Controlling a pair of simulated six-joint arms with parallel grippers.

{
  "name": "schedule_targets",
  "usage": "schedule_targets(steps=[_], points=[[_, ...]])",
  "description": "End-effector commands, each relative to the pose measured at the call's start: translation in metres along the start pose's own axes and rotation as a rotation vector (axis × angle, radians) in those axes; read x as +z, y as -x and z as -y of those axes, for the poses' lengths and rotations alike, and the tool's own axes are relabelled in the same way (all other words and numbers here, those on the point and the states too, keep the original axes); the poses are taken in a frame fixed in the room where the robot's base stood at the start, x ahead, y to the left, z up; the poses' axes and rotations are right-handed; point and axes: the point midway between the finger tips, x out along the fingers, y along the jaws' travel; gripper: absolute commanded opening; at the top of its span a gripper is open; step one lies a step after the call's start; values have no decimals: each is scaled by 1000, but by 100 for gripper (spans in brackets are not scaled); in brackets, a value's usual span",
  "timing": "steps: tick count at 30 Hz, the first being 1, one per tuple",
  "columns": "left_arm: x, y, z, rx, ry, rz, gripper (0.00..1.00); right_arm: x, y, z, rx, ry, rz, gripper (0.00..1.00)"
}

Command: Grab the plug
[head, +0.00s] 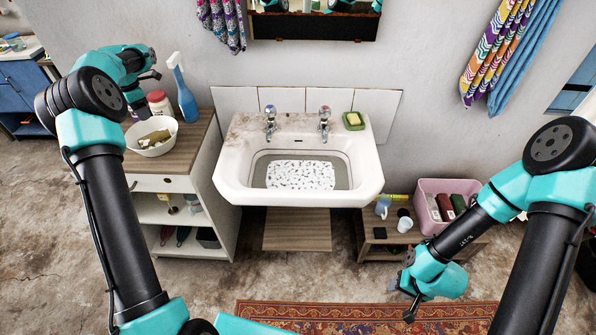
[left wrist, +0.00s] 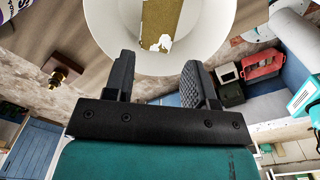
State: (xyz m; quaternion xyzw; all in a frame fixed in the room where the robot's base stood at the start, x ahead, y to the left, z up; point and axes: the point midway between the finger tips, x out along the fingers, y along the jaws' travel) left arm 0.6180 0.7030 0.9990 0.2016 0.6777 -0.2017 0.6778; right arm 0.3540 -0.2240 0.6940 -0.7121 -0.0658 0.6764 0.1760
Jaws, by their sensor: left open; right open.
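I cannot make out a plug for certain in either view. The white sink (head: 228,172) holds greyish water with a speckled pale patch; its drain is not visible. A white bowl (head: 153,150) on the left cabinet holds an olive-brown item (head: 154,138). In the left wrist view the bowl (left wrist: 104,28) lies ahead of the fingers, with a golden-brown piece (left wrist: 155,22) and a small white piece inside. My left gripper (head: 150,90) is open and empty near the bowl; its fingers (left wrist: 160,78) show apart. My right gripper (head: 404,298) is open, low at the right, above the floor near the rug.
Two taps (head: 324,123) and a green-yellow sponge (head: 353,120) are on the sink's back ledge. A pink crate (head: 425,216) stands on a low bench at right.

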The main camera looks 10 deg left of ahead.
Motion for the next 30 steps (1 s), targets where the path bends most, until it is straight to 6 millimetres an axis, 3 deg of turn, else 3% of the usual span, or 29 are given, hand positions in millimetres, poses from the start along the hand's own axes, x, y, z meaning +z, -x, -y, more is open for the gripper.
schedule_targets(steps=[7, 11, 14, 20, 24, 30], points=[[3, -1, 1, -1, -9, 0, 51, 0, 0, 0, 0, 0, 0, 43], [28, -8, 11, -4, -86, 1, 51, 0, 0, 0, 0, 0, 0, 43], [68, -19, 30, -8, -220, 2, 51, 0, 0, 0, 0, 0, 0, 43], [180, -47, 99, -12, -630, 6, 51, 0, 0, 0, 0, 0, 0, 43], [253, -66, 163, -11, -941, 7, 51, 0, 0, 0, 0, 0, 0, 43], [339, -90, 268, -7, -1381, 4, 51, 0, 0, 0, 0, 0, 0, 43]])
